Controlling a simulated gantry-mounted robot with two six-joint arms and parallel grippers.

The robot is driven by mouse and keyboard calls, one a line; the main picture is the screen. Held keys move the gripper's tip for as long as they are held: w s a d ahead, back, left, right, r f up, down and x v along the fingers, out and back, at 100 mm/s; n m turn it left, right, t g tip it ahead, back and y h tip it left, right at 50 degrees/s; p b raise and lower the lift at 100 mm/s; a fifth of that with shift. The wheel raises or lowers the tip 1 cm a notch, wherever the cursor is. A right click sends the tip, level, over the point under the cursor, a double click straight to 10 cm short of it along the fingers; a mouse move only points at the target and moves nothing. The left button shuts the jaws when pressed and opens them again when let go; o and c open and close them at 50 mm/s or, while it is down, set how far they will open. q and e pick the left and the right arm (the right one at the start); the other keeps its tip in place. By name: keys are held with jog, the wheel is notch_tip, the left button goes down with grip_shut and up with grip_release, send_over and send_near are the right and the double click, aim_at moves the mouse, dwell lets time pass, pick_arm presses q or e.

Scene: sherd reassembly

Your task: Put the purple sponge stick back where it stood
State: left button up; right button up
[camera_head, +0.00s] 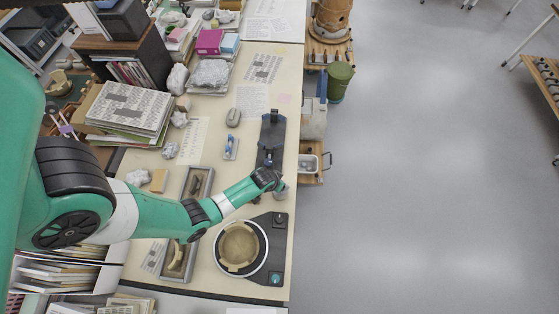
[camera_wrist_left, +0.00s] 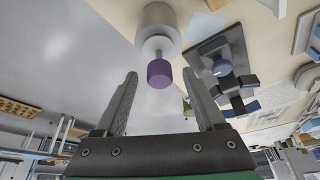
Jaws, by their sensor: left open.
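The purple sponge stick (camera_wrist_left: 159,73) shows in the left wrist view with its purple head toward me. Its thin grey neck runs back to a pale round cup or holder (camera_wrist_left: 160,22), and the stick appears to stand in it. My left gripper (camera_wrist_left: 160,76) is open. The purple head appears between its fingertips in the picture, with a gap on both sides. In the head view my left gripper (camera_head: 276,185) is small and dark at the table's right edge, beside a small grey cup (camera_head: 280,191). The purple head cannot be made out there. My right gripper is in neither view.
A black stand (camera_head: 271,130) is just behind the gripper. A turntable (camera_head: 262,254) with a tan bowl (camera_head: 239,246) is in front. Trays (camera_head: 207,178) with sherds lie left, partly under my arm. A metal bin (camera_head: 309,163) is off the table's right edge; open floor lies beyond.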

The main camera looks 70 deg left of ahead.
pick_arm(q)
jog(key=p+v, duration=0.8)
jog(key=v, duration=0.3)
jog(key=shift+p, duration=0.4)
